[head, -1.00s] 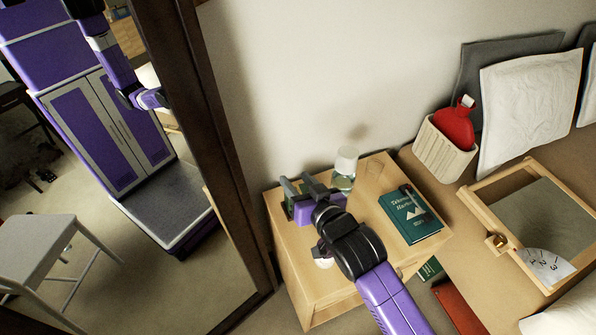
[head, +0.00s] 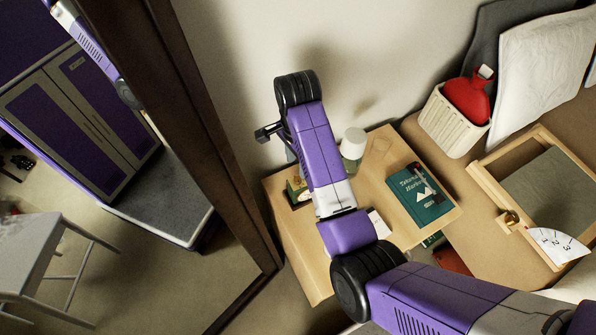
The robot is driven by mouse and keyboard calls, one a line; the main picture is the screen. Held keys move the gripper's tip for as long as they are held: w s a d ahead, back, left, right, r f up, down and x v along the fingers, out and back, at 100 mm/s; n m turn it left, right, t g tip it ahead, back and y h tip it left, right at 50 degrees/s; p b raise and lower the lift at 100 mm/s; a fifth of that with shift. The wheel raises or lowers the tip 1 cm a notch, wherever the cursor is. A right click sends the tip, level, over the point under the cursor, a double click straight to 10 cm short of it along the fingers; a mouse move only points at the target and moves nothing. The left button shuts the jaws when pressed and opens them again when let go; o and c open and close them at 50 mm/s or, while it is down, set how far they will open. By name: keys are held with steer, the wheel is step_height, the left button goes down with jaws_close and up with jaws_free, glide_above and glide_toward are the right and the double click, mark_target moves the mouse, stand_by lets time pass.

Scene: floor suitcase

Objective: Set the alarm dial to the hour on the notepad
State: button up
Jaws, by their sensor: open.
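A white fan-shaped dial plate (head: 562,246) marked 1, 2 and 3 lies at the corner of a wooden frame at the right. A brass-coloured knob (head: 509,218) sits beside it on the frame's edge. A white paper (head: 379,223), perhaps the notepad, lies on the nightstand, partly covered by my arm; no writing on it is legible. My arm rises over the nightstand, its wrist above the back-left part. My gripper's fingers are hidden behind my forearm, so I see no grip on anything.
The nightstand (head: 447,216) holds a green book (head: 419,194), a white-topped jar (head: 353,146) and a small dark green object (head: 297,191). A cream basket (head: 452,122) with a red bottle (head: 468,97) stands behind the wooden frame (head: 485,190). A dark-framed mirror (head: 200,110) borders the left.

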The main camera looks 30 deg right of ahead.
mark_target(297, 180)
step_height(297, 180, down, 7)
steer(key=shift+f, duration=0.2)
stand_by(0.3)
jaws_close()
